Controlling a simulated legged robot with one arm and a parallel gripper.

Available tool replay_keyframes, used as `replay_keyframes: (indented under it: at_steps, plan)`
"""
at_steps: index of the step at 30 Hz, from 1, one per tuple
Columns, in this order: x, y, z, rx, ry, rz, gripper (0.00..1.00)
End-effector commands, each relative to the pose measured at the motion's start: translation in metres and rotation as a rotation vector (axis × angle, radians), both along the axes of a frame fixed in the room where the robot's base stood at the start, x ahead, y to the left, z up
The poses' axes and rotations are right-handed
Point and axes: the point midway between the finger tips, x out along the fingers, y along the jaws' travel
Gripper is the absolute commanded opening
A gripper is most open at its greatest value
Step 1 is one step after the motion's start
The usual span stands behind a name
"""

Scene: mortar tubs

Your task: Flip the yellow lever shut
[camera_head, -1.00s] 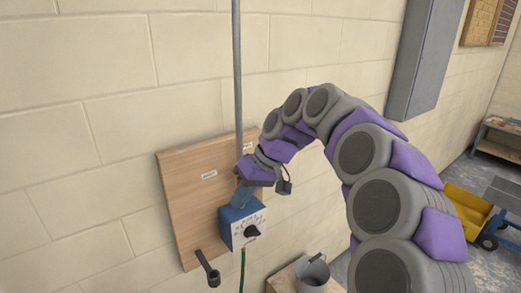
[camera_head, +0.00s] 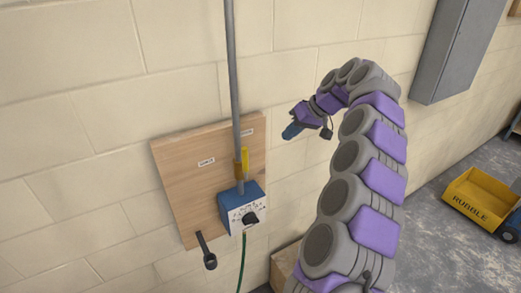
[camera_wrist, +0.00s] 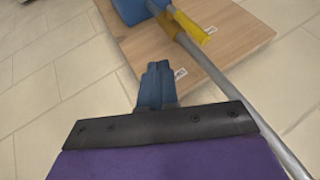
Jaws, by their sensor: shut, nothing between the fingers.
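The yellow lever (camera_head: 245,160) is on the grey vertical pipe (camera_head: 235,90), just above the blue box, and stands upright alongside the pipe. In the wrist view the lever (camera_wrist: 190,27) shows near the top, beside the pipe (camera_wrist: 225,82). My gripper (camera_head: 291,132) is up and to the right of the lever, apart from it, in front of the bare wall. In the wrist view its blue fingers (camera_wrist: 157,85) are together with nothing between them. Nothing hides the lever in the head view.
A wooden board (camera_head: 185,175) on the wall carries the blue box (camera_head: 238,208) with a black dial, and small labels. A dark handle (camera_head: 206,250) sticks out at lower left. A grey cabinet (camera_head: 455,50) hangs at right. A yellow rubble tub (camera_head: 478,198) is on the floor.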

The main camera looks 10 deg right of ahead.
Motion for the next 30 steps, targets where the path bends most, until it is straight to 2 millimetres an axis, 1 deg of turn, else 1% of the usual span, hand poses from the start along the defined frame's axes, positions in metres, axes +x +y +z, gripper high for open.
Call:
replay_keyframes:
  at_steps: [8, 13, 25, 26, 30]
  plan:
    - [0.002, 0.004, -0.003, -0.001, 0.001, 0.002, 0.0]
    - [0.007, 0.011, -0.018, 0.004, 0.004, 0.003, 0.0]
    - [0.032, 0.052, -0.081, 0.002, 0.005, 0.003, 0.0]
    - [0.032, 0.056, -0.083, 0.003, 0.006, 0.004, 0.0]
    - [0.029, 0.072, -0.078, 0.002, -0.002, 0.002, 0.0]
